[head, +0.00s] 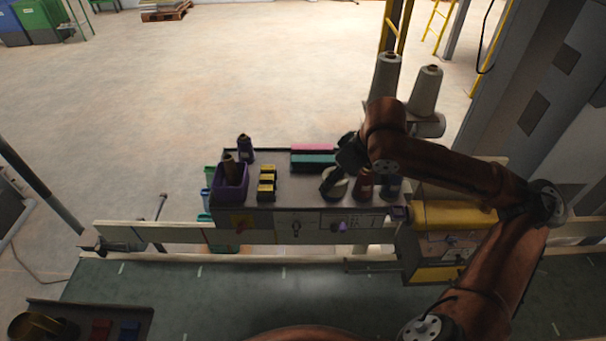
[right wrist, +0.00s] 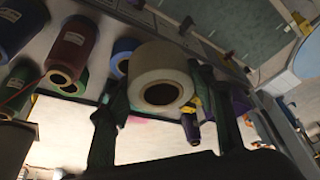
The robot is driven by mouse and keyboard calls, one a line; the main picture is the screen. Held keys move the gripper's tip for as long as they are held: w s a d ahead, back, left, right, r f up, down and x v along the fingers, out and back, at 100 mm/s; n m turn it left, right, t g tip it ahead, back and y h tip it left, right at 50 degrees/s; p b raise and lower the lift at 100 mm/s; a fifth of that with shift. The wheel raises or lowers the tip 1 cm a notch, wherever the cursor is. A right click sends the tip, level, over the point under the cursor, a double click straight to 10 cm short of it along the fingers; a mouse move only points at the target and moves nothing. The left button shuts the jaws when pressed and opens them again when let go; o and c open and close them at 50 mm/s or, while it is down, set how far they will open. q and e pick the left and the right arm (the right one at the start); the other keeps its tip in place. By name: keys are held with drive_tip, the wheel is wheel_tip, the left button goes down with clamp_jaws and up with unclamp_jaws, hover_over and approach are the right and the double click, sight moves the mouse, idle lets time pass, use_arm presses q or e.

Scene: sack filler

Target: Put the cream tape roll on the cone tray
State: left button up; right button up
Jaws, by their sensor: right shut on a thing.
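The cream tape roll (head: 341,188) is at the right part of the grey bench top in the head view. My right gripper (head: 336,178) reaches down over it. In the right wrist view the roll (right wrist: 148,62) sits between the two dark fingers of the right gripper (right wrist: 160,82), which is shut on it. Whether the roll touches the bench top is unclear. The cone tray is largely hidden behind my right arm; two grey thread cones (head: 385,77) stand there at the upper right. My left gripper is not in view.
A purple bin (head: 230,182), yellow-black blocks (head: 267,184) and a teal-pink block (head: 313,162) stand on the bench (head: 290,195). Dark red (head: 363,186) and blue spools (head: 390,187) stand close right of the roll. A yellow machine part (head: 455,215) lies further right.

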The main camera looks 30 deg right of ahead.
sight(329, 171)
drive_tip(key=w, duration=0.1)
drive_tip(key=w+a+f+p, duration=0.1)
drive_tip(key=w, duration=0.1)
drive_tip(key=shift+w+a+f, duration=0.1)
drive_tip(key=shift+w+f, duration=0.05)
drive_tip(key=shift+f, duration=0.05)
drive_tip(key=w+f, duration=0.2)
drive_tip(key=w+a+f+p, duration=0.1)
drive_tip(key=w+f, duration=0.1)
drive_tip(key=w, duration=0.1)
drive_tip(key=w+a+f, duration=0.1)
drive_tip(key=w+f, duration=0.1)
drive_tip(key=shift+w+f+p, duration=0.15)
drive_tip(key=shift+f+p, duration=0.15)
drive_tip(key=shift+f, duration=0.05)
drive_tip(key=shift+w+a+f, duration=0.1)
drive_tip(key=shift+w+f, duration=0.1)
drive_tip(key=shift+f, duration=0.05)
drive_tip(key=x, duration=0.1)
drive_tip(key=p+x, duration=0.1)
drive_tip(key=x, duration=0.1)
drive_tip(key=shift+s+f, duration=0.15)
drive_tip(key=shift+s, duration=0.1)
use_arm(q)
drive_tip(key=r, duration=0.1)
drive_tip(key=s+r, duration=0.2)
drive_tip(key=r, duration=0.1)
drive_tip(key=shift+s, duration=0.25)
use_arm(e)
drive_tip(key=shift+f, duration=0.35)
